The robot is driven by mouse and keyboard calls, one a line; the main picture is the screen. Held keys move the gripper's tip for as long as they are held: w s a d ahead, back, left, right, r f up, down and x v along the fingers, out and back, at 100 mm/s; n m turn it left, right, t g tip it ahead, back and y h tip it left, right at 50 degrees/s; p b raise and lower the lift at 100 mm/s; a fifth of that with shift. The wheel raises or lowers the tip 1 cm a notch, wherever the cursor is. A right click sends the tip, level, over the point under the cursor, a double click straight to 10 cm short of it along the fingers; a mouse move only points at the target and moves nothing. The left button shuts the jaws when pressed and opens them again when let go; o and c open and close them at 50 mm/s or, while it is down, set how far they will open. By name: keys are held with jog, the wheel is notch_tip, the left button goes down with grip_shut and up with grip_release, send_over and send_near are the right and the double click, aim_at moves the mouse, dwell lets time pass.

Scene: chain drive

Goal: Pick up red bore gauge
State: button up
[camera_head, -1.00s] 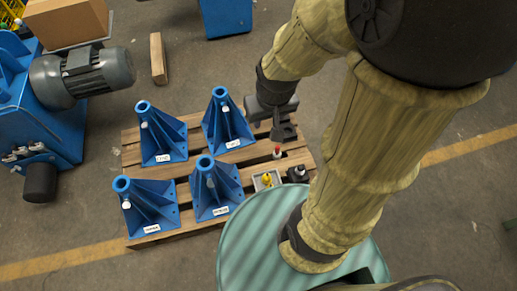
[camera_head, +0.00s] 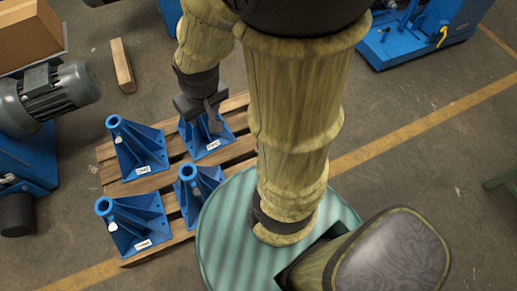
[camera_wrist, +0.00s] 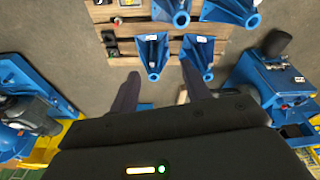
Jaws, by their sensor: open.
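In the wrist view, a tiny reddish spot (camera_wrist: 117,20) on the left part of the pallet may be the red bore gauge; it is too small to be sure. In the head view my arm hides that part of the pallet, and no gauge shows. My gripper (camera_head: 212,122) hangs in front of the back right blue stand (camera_head: 200,147) in the head view. In the wrist view its fingers (camera_wrist: 158,86) are spread apart with nothing between them, pointing toward the stands and the pallet's edge.
Several blue stands, one at front left (camera_head: 130,225), stand on the wooden pallet (camera_head: 108,172). A dark box (camera_wrist: 111,43) lies on the pallet's left part in the wrist view. A motor (camera_head: 60,92), cardboard box (camera_head: 28,35) and wooden block (camera_head: 122,65) are left.

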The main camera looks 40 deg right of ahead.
jog(key=w+d+f+m+t+h+b, duration=0.1)
jog(key=w+d+f+m+b, duration=0.15)
jog(key=w+f+b, duration=0.7)
jog(key=w+d+f+m+t+h+b, duration=0.1)
jog(key=w+f+m+b, duration=0.2)
jog(key=f+b, duration=0.8)
jog(key=w+d+f+m+t+h+b, duration=0.1)
jog(key=w+f+m+b, duration=0.35)
jog(key=f, duration=1.25)
jog(key=d+f+m+h+b, duration=0.1)
jog(key=d+f+h+b, duration=0.2)
jog(key=f+b, duration=0.5)
jog(key=s+d+f+m+g+h+b, duration=0.1)
jog(key=d+f+b, duration=0.5)
jog(key=f, duration=1.2)
jog(key=d+f+m+h+b, duration=0.2)
jog(key=d+f+h+b, duration=0.3)
jog(key=f+b, duration=0.6)
notch_tip(320, 180, down, 3)
jog(key=shift+s+d+r+m+g+h, duration=0.1)
jog(key=shift+s+d+m+g+h, duration=0.15)
jog(key=shift+h, duration=0.25)
jog(key=shift+w, duration=0.1)
jog(key=b+x, duration=0.6)
jog(key=x, duration=0.6)
jog(key=shift+d, duration=0.1)
